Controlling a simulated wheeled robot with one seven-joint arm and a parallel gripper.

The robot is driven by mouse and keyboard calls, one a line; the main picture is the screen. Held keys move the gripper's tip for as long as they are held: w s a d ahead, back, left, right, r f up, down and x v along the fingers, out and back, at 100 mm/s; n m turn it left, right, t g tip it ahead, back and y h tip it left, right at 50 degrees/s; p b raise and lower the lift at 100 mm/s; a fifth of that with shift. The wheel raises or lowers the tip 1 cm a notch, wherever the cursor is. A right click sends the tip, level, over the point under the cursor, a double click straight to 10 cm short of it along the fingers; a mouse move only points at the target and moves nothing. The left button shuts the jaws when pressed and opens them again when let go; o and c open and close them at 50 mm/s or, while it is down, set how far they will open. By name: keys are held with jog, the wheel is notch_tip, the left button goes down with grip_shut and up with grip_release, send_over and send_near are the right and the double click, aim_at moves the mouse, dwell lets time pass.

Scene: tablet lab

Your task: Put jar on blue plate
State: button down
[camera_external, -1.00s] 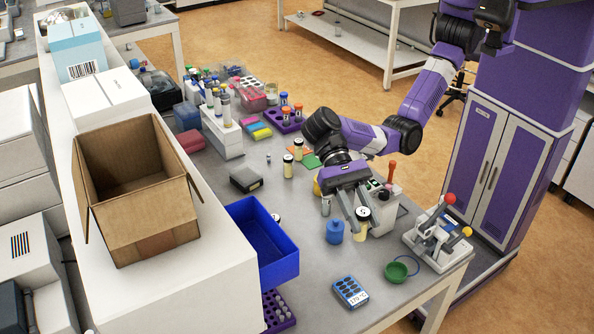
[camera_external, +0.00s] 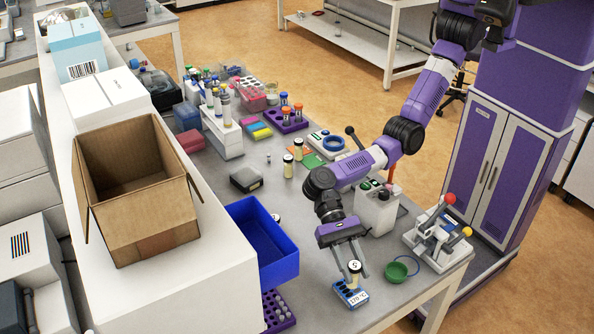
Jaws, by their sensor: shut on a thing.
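The jar (camera_external: 354,279) has a pale cream body and a dark-rimmed lid with a mark on top. My gripper (camera_external: 352,264) is shut on it from above, with a finger on each side. The jar is upright over the blue plate (camera_external: 341,290), a small blue block with dark round holes and a white display, near the table's front edge. The jar hides part of the plate. I cannot tell whether the jar's bottom touches it.
A white device with levers (camera_external: 437,240) stands at the right. Two similar jars stand further back.

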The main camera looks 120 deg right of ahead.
jog(key=shift+f, duration=1)
jog(key=shift+f, duration=0.1)
jog(key=c, duration=1.1)
grip_release()
jog(key=shift+o, duration=0.2)
jog(key=shift+r, duration=0.2)
jog(key=shift+d+r+p, duration=0.2)
jog(key=shift+d+p, duration=0.15)
jog(key=shift+p, duration=0.15)
jog(key=p+v, duration=0.3)
jog(key=v, duration=0.8)
jog(key=shift+s+f, duration=0.1)
jog(key=shift+f, duration=0.05)
